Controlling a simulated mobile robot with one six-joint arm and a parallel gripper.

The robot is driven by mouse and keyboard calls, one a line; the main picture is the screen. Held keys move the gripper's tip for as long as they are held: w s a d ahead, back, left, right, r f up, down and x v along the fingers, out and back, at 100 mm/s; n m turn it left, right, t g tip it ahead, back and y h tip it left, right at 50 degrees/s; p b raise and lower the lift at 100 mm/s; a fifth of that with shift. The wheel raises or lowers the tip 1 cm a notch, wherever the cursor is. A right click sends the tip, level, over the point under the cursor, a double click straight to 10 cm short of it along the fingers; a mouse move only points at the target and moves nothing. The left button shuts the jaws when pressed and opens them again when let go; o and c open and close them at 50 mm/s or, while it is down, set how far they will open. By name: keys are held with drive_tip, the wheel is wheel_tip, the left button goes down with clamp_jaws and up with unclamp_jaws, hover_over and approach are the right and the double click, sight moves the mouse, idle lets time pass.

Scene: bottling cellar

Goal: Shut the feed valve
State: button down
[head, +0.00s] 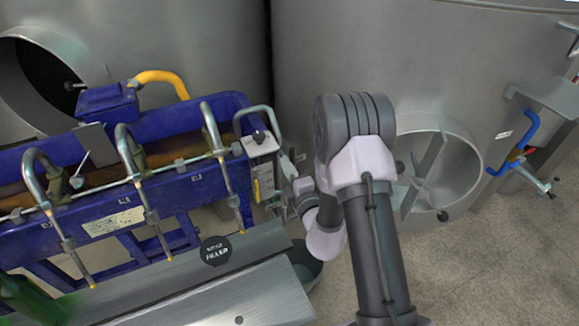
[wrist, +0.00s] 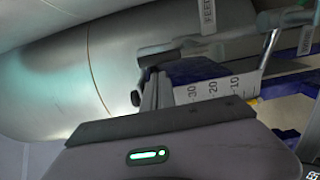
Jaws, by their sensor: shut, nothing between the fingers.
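A tag reading FEED (wrist: 207,15) shows at the top of the wrist view. Beneath and beside it are grey metal parts (wrist: 170,48), probably of the feed valve; its handle position cannot be made out. My gripper (wrist: 156,78) is shut and empty, its fingers close to these parts; I cannot tell whether they touch. In the head view my gripper (head: 287,190) is at the right end of the blue filler (head: 103,190), partly hidden by my arm. A small pale tag (head: 300,157) is just above it there, too small to read.
A scale marked 30, 20, 10 (wrist: 212,90) is close beside the fingers. Large steel tanks (head: 420,60) stand behind. Several bent spouts (head: 127,150) line the filler's front. A grey bench (head: 240,285) lies below. Floor (head: 480,270) is clear at right.

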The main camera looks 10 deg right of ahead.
drive_tip(key=shift+w+d, duration=0.15)
drive_tip(key=shift+d, duration=0.15)
